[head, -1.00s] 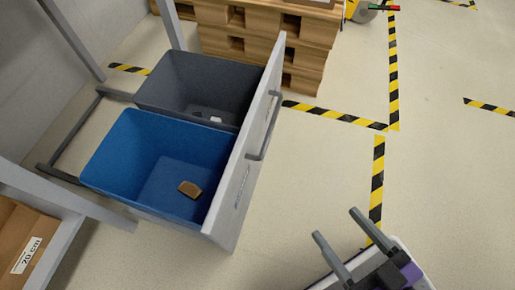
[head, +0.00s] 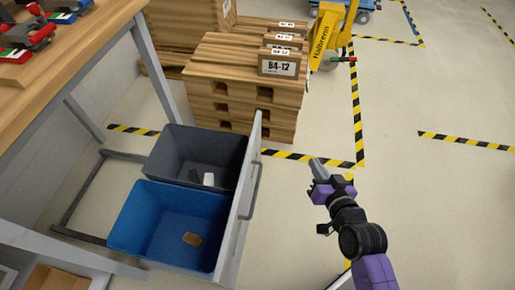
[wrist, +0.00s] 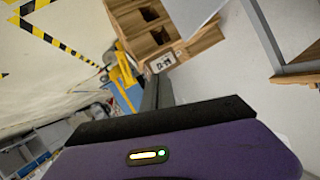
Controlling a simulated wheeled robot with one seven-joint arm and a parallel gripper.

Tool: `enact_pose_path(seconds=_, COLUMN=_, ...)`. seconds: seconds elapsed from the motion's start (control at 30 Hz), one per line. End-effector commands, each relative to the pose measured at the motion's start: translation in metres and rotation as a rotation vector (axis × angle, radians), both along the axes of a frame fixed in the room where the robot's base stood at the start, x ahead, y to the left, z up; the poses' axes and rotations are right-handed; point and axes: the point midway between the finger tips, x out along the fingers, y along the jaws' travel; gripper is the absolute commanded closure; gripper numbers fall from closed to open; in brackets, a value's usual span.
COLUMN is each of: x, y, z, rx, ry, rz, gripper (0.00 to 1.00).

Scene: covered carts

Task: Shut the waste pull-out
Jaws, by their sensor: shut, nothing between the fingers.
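The waste pull-out stands open under the workbench. Its light grey front panel (head: 240,205) faces right and carries a long grey bar handle (head: 252,190). Behind the panel sit a blue bin (head: 140,215) with a brown piece (head: 192,239) in it and a dark grey bin (head: 165,155) with a white piece (head: 208,179) in it. My gripper (head: 317,167) is shut and empty, to the right of the panel and handle and apart from them. In the wrist view my shut fingers (wrist: 158,90) show dark, with nothing held.
A workbench (head: 75,70) with red and green parts stands over the pull-out. Wooden pallets (head: 240,95) with labelled boxes (head: 282,62) stand behind it. A yellow pallet truck (head: 325,35) is farther back. Floor to the right is clear, marked with yellow-black tape (head: 358,110).

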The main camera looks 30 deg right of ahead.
Motion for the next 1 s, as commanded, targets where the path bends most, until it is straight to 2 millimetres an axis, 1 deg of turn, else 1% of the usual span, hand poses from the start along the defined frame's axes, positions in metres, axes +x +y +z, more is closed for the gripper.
enact_pose_path(seconds=0.03, x=0.016, y=-0.016, z=0.018, rx=0.046, ry=0.015, rz=-0.016, gripper=1.00)
enact_pose_path(seconds=0.2, x=0.057, y=-0.051, z=0.024, rx=0.248, ry=0.100, rz=-0.013, gripper=1.00)
enact_pose_path(seconds=0.3, x=0.077, y=-0.064, z=0.031, rx=0.388, ry=0.160, rz=0.019, gripper=1.00)
enact_pose_path(seconds=0.37, x=0.087, y=-0.067, z=0.036, rx=0.483, ry=0.205, rz=0.056, gripper=1.00)
enact_pose_path(seconds=0.4, x=0.091, y=-0.066, z=0.037, rx=0.548, ry=0.237, rz=0.086, gripper=1.00)
enact_pose_path(seconds=0.47, x=0.094, y=-0.057, z=0.035, rx=0.641, ry=0.291, rz=0.139, gripper=1.00)
enact_pose_path(seconds=0.53, x=0.091, y=-0.039, z=0.027, rx=0.741, ry=0.356, rz=0.210, gripper=1.00)
enact_pose_path(seconds=0.6, x=0.081, y=-0.012, z=0.013, rx=0.830, ry=0.424, rz=0.280, gripper=1.00)
enact_pose_path(seconds=0.7, x=0.063, y=0.016, z=0.005, rx=0.920, ry=0.497, rz=0.350, gripper=1.00)
enact_pose_path(seconds=0.83, x=0.053, y=0.030, z=0.006, rx=0.957, ry=0.540, rz=0.394, gripper=1.00)
enact_pose_path(seconds=0.9, x=0.052, y=0.034, z=0.004, rx=0.962, ry=0.549, rz=0.399, gripper=1.00)
enact_pose_path(seconds=1.0, x=0.056, y=0.039, z=-0.003, rx=0.963, ry=0.552, rz=0.400, gripper=1.00)
